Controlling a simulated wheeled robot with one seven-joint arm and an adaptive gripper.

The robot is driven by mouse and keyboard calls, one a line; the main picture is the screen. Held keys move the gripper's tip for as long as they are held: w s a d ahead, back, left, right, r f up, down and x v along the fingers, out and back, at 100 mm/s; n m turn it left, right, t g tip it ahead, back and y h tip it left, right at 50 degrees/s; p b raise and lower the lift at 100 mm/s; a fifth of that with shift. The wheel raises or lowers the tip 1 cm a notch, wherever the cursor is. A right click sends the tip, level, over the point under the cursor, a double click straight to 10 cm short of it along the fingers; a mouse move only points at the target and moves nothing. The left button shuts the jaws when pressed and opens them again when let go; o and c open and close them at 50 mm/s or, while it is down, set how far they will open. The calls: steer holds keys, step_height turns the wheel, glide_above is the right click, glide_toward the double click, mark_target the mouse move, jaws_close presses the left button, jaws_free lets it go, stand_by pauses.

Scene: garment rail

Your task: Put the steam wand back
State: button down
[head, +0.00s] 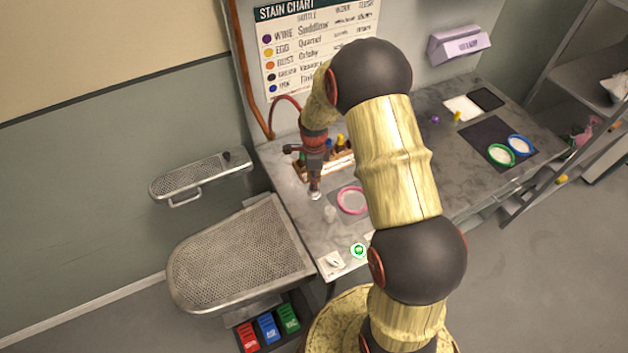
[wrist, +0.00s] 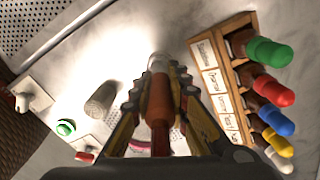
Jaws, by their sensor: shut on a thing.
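The steam wand shows in the wrist view as a reddish-brown handle (wrist: 160,105) with a pale metal end (wrist: 158,63). My gripper (wrist: 158,100) is shut on its handle, one finger on each side. In the head view my gripper (head: 315,160) is over the left part of the grey counter, and the wand's bright metal tip (head: 315,194) points down below it. I cannot tell whether the tip touches the counter. A red hose (head: 284,101) curves behind my arm by the wall. No holder for the wand can be made out for certain.
A wooden rack of coloured-cap bottles (wrist: 245,85) stands close right of my gripper. A pale cylinder (wrist: 101,100) stands to its left. A pink-rimmed dish (head: 352,200), green button (head: 359,251) and white fitting (head: 332,262) are nearer the front. A perforated board (head: 240,255) lies left.

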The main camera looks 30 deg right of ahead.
steer(key=shift+f, duration=0.2)
steer(key=shift+f+b, duration=0.35)
steer(key=shift+f, duration=0.3)
stand_by(0.6)
steer(key=c, duration=1.6)
jaws_free()
steer(key=shift+c, duration=0.2)
steer(key=shift+o, duration=0.5)
steer(key=shift+o, duration=1.1)
steer(key=shift+r, duration=0.1)
